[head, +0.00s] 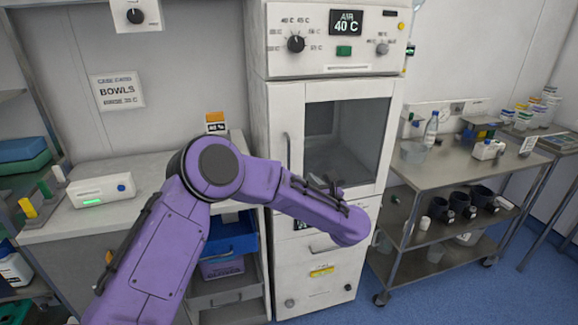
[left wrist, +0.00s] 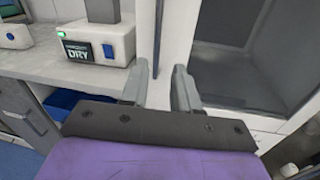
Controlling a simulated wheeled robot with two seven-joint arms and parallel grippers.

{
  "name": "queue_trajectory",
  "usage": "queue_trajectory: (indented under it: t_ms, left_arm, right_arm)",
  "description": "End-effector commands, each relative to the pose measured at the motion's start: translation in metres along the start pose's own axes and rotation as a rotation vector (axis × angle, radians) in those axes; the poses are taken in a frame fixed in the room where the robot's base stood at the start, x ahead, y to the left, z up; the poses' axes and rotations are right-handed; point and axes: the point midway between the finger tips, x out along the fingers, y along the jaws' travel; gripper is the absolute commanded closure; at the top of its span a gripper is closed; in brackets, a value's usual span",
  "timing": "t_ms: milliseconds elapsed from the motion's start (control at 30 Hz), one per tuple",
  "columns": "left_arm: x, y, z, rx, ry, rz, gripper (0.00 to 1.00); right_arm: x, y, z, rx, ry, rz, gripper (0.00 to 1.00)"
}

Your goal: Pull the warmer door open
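The warmer (head: 325,95) is a tall white cabinet with a display reading 40 C. Its door (head: 345,97) has a dark window and looks closed. The upright door handle (head: 288,150) is on the door's left side. My left arm crosses in front of the lower door, and a small dark part of my left gripper (head: 326,184) shows above the forearm. In the left wrist view my left gripper (left wrist: 160,88) has its two grey fingers apart with nothing gripped. The handle (left wrist: 158,35) shows beyond the gap between them. My right gripper is out of view.
A white counter (head: 140,215) with a small white device (head: 100,190) stands left of the warmer. Blue bins (head: 232,238) sit below it. A metal cart (head: 470,165) with bottles and black cups stands close on the right. Blue floor is clear in front right.

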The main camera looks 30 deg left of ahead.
Motion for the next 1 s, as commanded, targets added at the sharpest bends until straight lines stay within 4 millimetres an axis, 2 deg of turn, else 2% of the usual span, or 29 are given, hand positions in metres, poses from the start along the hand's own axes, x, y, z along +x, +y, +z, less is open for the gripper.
queue_trajectory:
  t_ms: [33, 100, 500, 667, 900, 967, 1000]
  left_arm:
    - [0.005, 0.002, 0.01, -0.076, 0.003, 0.03, 0.7]
    - [0.013, 0.003, 0.017, -0.118, 0.005, 0.045, 0.7]
    - [0.093, 0.004, 0.016, -0.109, 0.004, 0.038, 0.7]
    - [0.106, 0.004, 0.014, -0.109, 0.002, 0.036, 0.7]
    - [0.108, 0.004, 0.013, -0.107, 0.002, 0.035, 0.7]
    - [0.108, 0.005, 0.013, -0.107, 0.002, 0.035, 0.86]
    - [0.108, 0.005, 0.013, -0.107, 0.002, 0.035, 0.99]
  right_arm:
    - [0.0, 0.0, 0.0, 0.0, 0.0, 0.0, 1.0]
    - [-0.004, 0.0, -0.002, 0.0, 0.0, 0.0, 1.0]
    - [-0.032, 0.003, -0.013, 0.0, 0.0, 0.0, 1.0]
    - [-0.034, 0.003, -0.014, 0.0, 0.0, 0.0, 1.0]
    - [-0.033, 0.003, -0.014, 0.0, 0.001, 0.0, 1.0]
    - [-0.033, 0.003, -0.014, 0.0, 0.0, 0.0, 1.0]
    - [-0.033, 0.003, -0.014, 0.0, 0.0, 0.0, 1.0]
